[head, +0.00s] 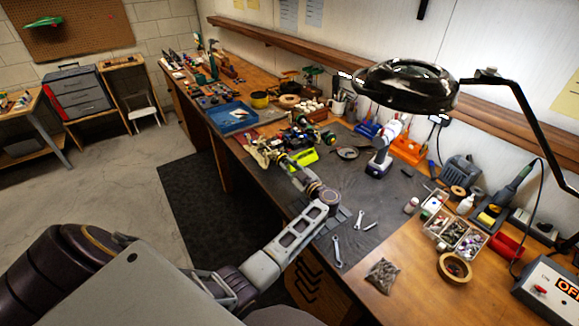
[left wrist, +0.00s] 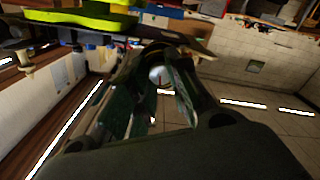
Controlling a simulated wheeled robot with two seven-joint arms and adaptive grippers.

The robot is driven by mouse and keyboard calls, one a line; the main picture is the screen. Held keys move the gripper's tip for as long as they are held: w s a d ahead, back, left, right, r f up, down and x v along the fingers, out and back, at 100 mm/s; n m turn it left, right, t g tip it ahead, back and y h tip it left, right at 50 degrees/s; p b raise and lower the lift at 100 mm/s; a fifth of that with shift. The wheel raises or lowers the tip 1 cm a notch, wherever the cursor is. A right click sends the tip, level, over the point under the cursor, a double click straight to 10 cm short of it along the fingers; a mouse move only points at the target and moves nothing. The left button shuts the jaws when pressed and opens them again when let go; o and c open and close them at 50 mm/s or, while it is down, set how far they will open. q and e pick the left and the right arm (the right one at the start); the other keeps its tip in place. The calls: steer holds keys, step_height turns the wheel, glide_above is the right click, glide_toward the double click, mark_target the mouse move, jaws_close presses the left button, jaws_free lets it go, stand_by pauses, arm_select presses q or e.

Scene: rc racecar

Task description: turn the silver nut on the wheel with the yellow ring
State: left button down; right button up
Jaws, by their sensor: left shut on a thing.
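The car (head: 303,155), with a bright yellow-green body, stands on the dark mat of the bench. The left wrist view shows its yellow-green part (left wrist: 75,22) at the upper left. A dark wheel (left wrist: 160,52) faces the wrist camera with a round silver nut (left wrist: 158,74) at its middle; a thin yellowish edge shows beside the nut. My left gripper (head: 281,160) is at the car's near side. In the left wrist view its fingers (left wrist: 158,84) are on both sides of the nut, shut on it. The exact finger contact is too dark to see. My right gripper is not in view.
A blue tray (head: 232,118) lies behind the car. A cordless drill (head: 383,155) stands to its right under a magnifier lamp (head: 405,87). Wrenches (head: 337,250) lie nearer. The mat between is partly clear.

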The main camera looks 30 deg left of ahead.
arm_select(q)
steer(key=shift+r, duration=0.1)
steer(key=c, duration=1.3)
jaws_free()
steer(key=shift+v, duration=3.75)
steer(key=shift+a, duration=0.1)
